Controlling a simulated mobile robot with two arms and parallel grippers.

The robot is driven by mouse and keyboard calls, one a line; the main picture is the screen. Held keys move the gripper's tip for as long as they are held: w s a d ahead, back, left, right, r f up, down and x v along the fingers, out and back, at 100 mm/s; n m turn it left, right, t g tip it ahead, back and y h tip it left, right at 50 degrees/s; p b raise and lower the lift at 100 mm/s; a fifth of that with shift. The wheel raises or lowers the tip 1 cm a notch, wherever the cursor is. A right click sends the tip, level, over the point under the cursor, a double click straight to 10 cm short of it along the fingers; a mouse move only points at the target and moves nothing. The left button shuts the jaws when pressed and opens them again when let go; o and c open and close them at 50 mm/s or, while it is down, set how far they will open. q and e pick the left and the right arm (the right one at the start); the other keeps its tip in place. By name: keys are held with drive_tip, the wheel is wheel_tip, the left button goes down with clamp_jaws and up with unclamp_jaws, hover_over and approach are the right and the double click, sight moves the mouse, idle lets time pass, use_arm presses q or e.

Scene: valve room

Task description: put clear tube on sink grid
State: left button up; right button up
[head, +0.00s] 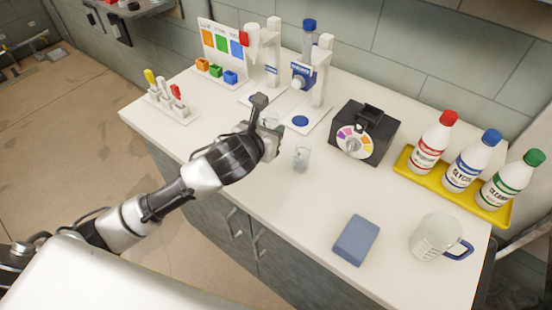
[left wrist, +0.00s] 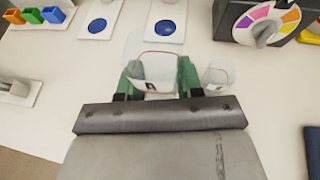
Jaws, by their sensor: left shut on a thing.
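My left gripper (head: 272,128) is above the white counter, with its arm coming in from the left. In the left wrist view its green fingers (left wrist: 157,76) are shut on a clear see-through vessel (left wrist: 155,50), which looks like the clear tube. In the head view the gripper largely hides this vessel. A second, smaller clear vessel (head: 302,158) stands on the counter just right of the gripper; it also shows in the left wrist view (left wrist: 217,76). No sink grid can be made out. My right gripper is not in view.
On the counter (head: 265,205) are a black box with a color dial (head: 364,134), a yellow tray (head: 404,163) with bottles, a measuring jug (head: 438,238), a blue block (head: 355,240), a tool rack (head: 172,108) and white stands (head: 320,72). The counter's front middle is clear.

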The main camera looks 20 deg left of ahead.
use_arm(q)
hover_over(272, 165)
wheel_tip(272, 165, down, 5)
drive_tip(key=shift+w+d, duration=0.1)
drive_tip(key=shift+d, duration=0.05)
wheel_tip(272, 165, down, 3)
drive_tip(key=shift+r, duration=0.2)
drive_tip(key=shift+f, duration=0.45)
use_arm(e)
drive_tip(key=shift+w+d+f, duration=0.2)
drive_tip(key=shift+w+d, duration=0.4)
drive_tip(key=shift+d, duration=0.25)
use_arm(q)
drive_tip(key=o, duration=0.7)
drive_tip(key=shift+f, duration=0.1)
drive_tip(key=shift+o, duration=1.1)
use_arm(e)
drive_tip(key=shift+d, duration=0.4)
